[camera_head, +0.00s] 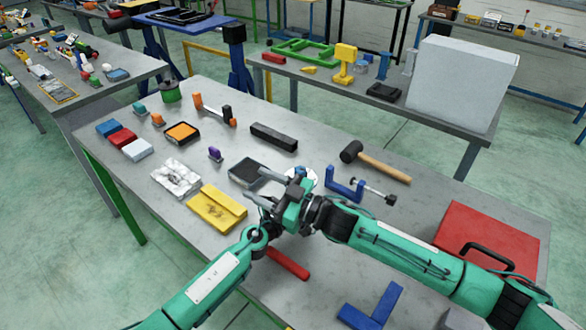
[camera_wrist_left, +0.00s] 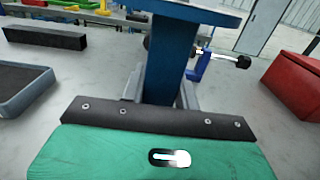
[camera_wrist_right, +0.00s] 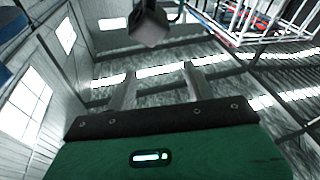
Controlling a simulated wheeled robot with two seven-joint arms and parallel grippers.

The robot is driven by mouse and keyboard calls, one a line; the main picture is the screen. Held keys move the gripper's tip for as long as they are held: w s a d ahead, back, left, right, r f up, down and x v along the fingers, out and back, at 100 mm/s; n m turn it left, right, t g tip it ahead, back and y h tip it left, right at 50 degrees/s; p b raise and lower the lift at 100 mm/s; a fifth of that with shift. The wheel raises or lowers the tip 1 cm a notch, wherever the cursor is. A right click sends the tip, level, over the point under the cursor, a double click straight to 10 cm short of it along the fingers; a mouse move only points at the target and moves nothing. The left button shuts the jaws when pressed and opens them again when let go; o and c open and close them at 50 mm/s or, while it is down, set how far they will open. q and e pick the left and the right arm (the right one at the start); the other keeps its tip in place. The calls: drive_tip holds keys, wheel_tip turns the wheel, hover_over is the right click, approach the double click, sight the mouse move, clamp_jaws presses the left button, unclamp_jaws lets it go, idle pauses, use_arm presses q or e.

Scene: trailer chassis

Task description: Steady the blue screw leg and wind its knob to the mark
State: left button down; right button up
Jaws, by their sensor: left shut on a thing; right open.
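The blue screw leg (camera_wrist_left: 172,62) stands upright in the left wrist view, a blue post under a wide blue top plate (camera_wrist_left: 195,10). My left gripper is shut on the post; in the head view it is mostly hidden behind the right wrist. A pale round disc (camera_head: 306,174) beside the right gripper may be the leg's top. My right gripper (camera_head: 264,187) is open and points left above the table. Its fingers (camera_wrist_right: 156,88) are apart with nothing between them in the right wrist view. I cannot make out the knob or its mark.
A blue clamp (camera_head: 343,185) and a mallet (camera_head: 378,163) lie behind and to the right. A red box (camera_head: 487,238) is at right. A yellow block (camera_head: 216,208), dark tray (camera_head: 247,172), red bar (camera_head: 288,263) and blue bracket (camera_head: 372,309) lie around the arms.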

drive_tip(key=w+d+f+g, duration=0.1)
drive_tip(key=w+d, duration=0.2)
drive_tip(key=d, duration=0.3)
drive_tip(key=w+d+f+g+h, duration=0.1)
drive_tip(key=w+d+f, duration=0.1)
drive_tip(key=d, duration=0.4)
drive_tip(key=w+d+f+g, duration=0.1)
drive_tip(key=w+d, duration=0.2)
drive_tip(key=d, duration=0.3)
drive_tip(key=x, duration=1.1)
drive_tip(key=shift+a+f, duration=0.15)
drive_tip(key=shift+a, duration=0.25)
drive_tip(key=shift+c, duration=0.2)
drive_tip(key=shift+m+t, duration=0.3)
drive_tip(key=c, duration=0.9)
